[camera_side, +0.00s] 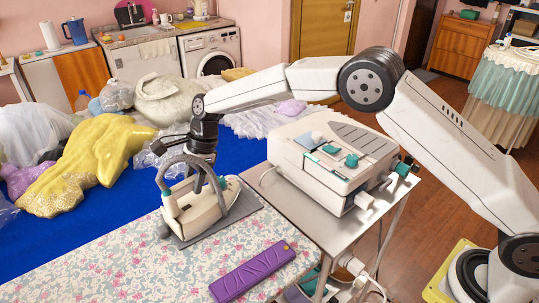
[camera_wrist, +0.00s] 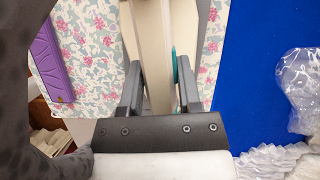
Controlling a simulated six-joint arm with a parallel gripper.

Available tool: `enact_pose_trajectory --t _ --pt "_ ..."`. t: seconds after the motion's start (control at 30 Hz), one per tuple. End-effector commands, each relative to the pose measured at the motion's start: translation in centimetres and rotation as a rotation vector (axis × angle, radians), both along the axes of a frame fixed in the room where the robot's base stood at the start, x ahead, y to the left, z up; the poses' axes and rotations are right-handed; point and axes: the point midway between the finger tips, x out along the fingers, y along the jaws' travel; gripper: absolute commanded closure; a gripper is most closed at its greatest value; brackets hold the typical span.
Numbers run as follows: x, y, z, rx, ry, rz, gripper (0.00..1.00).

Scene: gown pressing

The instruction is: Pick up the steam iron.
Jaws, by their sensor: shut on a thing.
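The steam iron (camera_side: 197,208) is cream with teal parts and a grey hose or cord arching over it. In the side view it is at a grey rest pad (camera_side: 238,212) on the floral ironing cover. I cannot tell whether its sole touches the pad. My gripper (camera_side: 203,178) comes down on the iron from above, partly hidden by the hose. In the wrist view my gripper (camera_wrist: 160,85) has its two dark fingers on either side of the iron's cream handle (camera_wrist: 154,50), shut on it. The iron's lower part is mostly hidden there.
A purple ridged object (camera_side: 252,272) lies on the floral cover (camera_side: 120,262) in front. A white steam station (camera_side: 330,155) stands on a metal table to the right. Bagged garments, one yellow (camera_side: 85,160), lie on the blue surface (camera_side: 60,235) behind and left.

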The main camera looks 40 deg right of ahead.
Motion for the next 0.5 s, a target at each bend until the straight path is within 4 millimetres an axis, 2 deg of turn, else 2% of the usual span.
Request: enact_pose_trajectory --t 0.23,0.4,0.5 --pt "0.1 0.1 1.4 0.002 -0.004 0.000 1.00" --pt "0.1 0.1 3.5 0.004 -0.005 0.002 1.00" --pt "-0.6 -0.2 4.1 0.003 -0.003 0.002 1.00"
